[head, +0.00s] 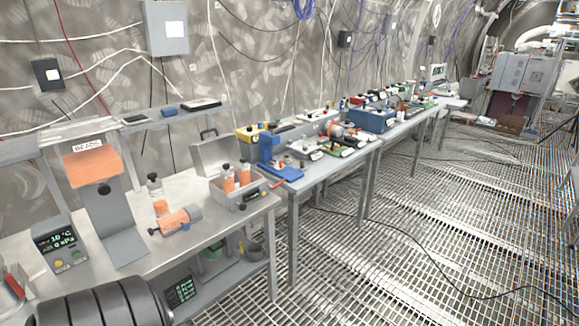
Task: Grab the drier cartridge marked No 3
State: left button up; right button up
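Orange-filled cylinders that look like drier cartridges are on the near steel bench (130,265). Two upright ones with dark caps, the left cartridge (228,181) and the right cartridge (244,174), stand in an open grey case (256,196). Another orange and grey cylinder (178,221) lies on its side on the bench in front of the case, with a small orange piece (160,208) beside it. No number can be read on any of them, so I cannot tell which is No 3. Neither of my grippers is in view.
A hopper of orange beads labelled BEADS (92,166) stands at the left of the bench. A display box (62,246) and a clear bottle (154,184) are nearby. More benches with equipment, including a blue box (373,120), run along the wall. The grated floor (400,240) at right is mostly open, with cables across it.

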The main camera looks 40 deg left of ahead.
aim_at(244, 168)
jog(key=z, duration=0.05)
jog(key=i, duration=2.3)
jog(key=u, duration=0.6)
jog(key=i, duration=1.2)
jog(key=u, duration=1.75)
jog(key=i, duration=0.95)
jog(key=u, duration=0.7)
